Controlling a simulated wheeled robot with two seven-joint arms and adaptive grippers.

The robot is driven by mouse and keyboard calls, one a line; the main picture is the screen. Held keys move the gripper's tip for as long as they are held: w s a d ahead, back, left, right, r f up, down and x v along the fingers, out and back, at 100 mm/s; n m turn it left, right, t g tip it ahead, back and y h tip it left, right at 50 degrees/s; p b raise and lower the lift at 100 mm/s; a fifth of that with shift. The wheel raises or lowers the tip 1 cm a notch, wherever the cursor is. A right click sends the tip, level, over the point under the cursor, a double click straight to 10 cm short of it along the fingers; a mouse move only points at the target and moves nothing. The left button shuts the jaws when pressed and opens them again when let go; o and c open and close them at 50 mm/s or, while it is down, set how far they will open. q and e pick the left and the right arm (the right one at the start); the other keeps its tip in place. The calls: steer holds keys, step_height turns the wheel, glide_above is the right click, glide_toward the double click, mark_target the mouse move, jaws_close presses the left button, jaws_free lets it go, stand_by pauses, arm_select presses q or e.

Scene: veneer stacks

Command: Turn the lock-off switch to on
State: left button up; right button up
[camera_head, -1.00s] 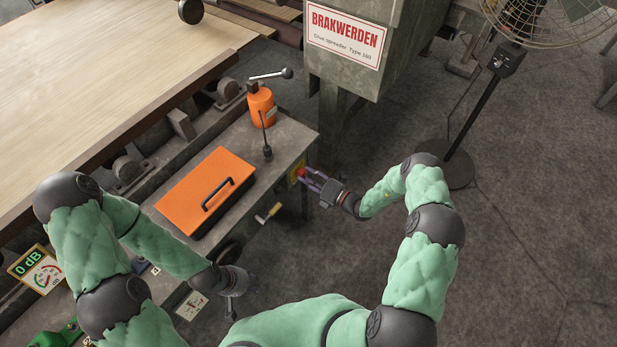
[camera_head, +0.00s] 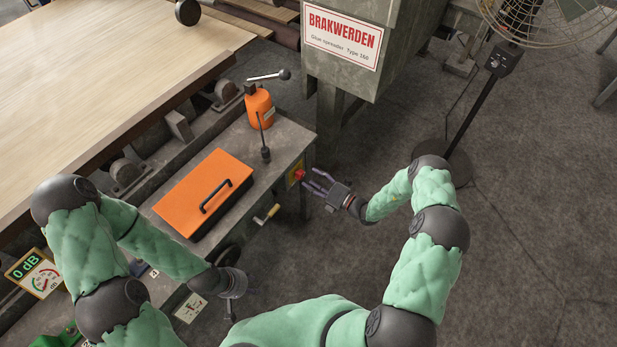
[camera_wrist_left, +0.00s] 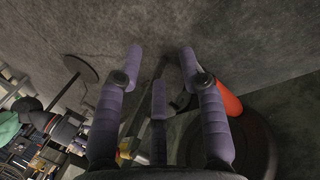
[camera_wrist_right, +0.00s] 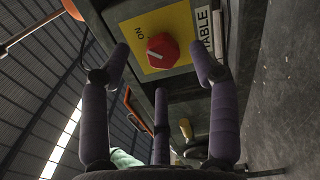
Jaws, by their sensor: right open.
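The lock-off switch is a red knob (camera_wrist_right: 162,50) on a yellow plate (camera_wrist_right: 180,22) on the end of the machine table. "ON" is printed on the plate left of the knob. A small pale mark shows on the knob's left part; I cannot tell its exact setting. In the head view the red knob (camera_head: 299,174) is small. My right gripper (camera_head: 314,182) is open and empty just off the knob, its fingers pointing at it; in the right wrist view the fingers spread either side below it. My left gripper (camera_wrist_left: 162,60) is open and empty, pointing down by the table's front.
An orange box (camera_head: 204,192) with a black handle, an orange canister (camera_head: 260,108) and a black lever (camera_head: 265,150) stand on the table. A crank with a yellow handle (camera_head: 272,211) juts from its side. A fan stand (camera_head: 478,110) is at right. Open floor lies right of the table.

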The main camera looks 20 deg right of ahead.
steer(key=v, duration=0.9)
steer(key=shift+d, duration=0.15)
steer(key=s+a+f+n+g+y, duration=0.2)
steer(key=s+a+f+n+g, duration=0.1)
steer(key=s+a+n+g, duration=1.1)
steer(key=s+f+n+g+h+p, duration=0.2)
steer(key=s+n+g+h, duration=0.3)
steer(key=s+n, duration=0.75)
steer(key=w+a+r+n+t+h, duration=0.2)
steer(key=w+r+n+t+h, duration=0.1)
steer(key=n, duration=1.1)
steer(key=shift+w+r+n+t+h, duration=0.35)
steer(key=shift+w+t+h, duration=0.15)
steer(key=shift+w+t, duration=0.5)
steer(key=shift+s, duration=0.15)
